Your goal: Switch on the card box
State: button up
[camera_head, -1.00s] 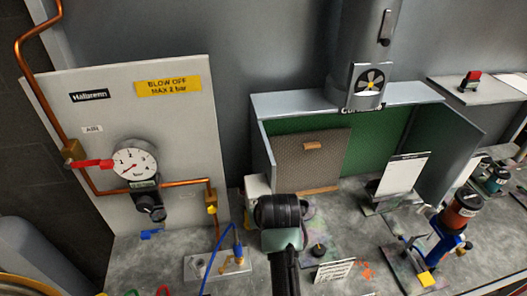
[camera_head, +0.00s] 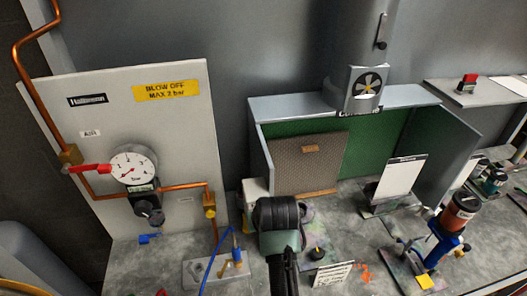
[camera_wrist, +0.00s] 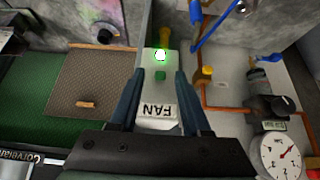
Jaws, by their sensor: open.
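The spray booth, an open grey box with a green inside (camera_head: 378,140), stands at the back right in the head view. A pale switch box labelled FAN (camera_wrist: 158,122) stands beside it; its edge shows in the head view (camera_head: 253,192), mostly hidden by my wrist. In the wrist view, the box has a green button (camera_wrist: 160,76) and a lamp glowing bright green (camera_wrist: 160,56). My gripper (camera_wrist: 158,78) is open, its two dark fingers on either side of the box in that view. Whether they touch it, I cannot tell.
A gauge panel (camera_head: 85,175) with copper pipe and a red-handled valve (camera_head: 88,168) stands left. A fan (camera_head: 369,84) sits on the duct above the booth. A white card (camera_head: 401,177) and an orange-cupped airbrush (camera_head: 458,212) are on the right.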

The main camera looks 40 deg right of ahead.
jog(key=b+v, duration=0.3)
jog(key=v, duration=0.9)
jog(key=shift+s+r, duration=0.2)
jog(key=shift+r, duration=0.05)
jog(key=shift+a, duration=0.1)
